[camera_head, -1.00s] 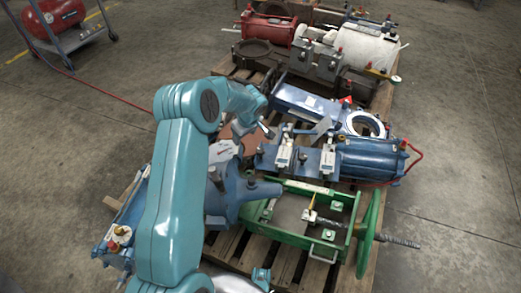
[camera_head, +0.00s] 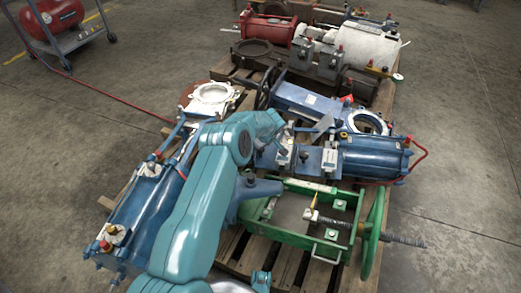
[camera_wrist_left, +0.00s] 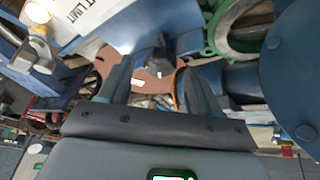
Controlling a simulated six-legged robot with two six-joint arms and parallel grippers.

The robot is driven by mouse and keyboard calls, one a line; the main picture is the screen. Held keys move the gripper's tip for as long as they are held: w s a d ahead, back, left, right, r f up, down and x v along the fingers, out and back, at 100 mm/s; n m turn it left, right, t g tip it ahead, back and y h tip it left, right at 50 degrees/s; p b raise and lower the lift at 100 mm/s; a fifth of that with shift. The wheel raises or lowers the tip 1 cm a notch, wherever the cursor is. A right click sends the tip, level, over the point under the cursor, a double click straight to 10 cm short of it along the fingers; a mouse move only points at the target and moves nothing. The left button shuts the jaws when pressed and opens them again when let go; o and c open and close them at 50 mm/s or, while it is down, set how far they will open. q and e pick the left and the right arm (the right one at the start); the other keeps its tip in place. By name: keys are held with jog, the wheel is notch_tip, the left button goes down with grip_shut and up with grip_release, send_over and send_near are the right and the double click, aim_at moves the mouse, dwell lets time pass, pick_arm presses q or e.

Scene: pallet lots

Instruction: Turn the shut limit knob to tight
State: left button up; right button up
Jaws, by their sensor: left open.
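In the left wrist view, a small dark knob (camera_wrist_left: 163,47) stands just beyond the fingertips of my left gripper (camera_wrist_left: 153,73), near the middle. The gripper is open, with nothing held between its fingers. A white label plate (camera_wrist_left: 85,16) at the upper left reads "T LIMIT", its start cut off, so I cannot tell for certain that this dark knob is the shut limit knob. I cannot read the knob's setting. In the head view my left arm reaches over the blue valve actuator, and its forearm hides most of the gripper and the knob.
A green frame (camera_head: 290,238) with a handwheel (camera_head: 373,235) lies at the lower right of the pallet. A blue cylinder (camera_head: 372,158) is behind it. Another blue actuator (camera_head: 150,205) lies at the left. A red compressor (camera_head: 58,17) stands on the floor at the back left.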

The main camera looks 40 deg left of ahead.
pick_arm(q)
jog(key=shift+w+a+f, duration=0.1)
jog(key=shift+a+f, duration=0.15)
jog(key=shift+f, duration=0.45)
jog(key=c, duration=1)
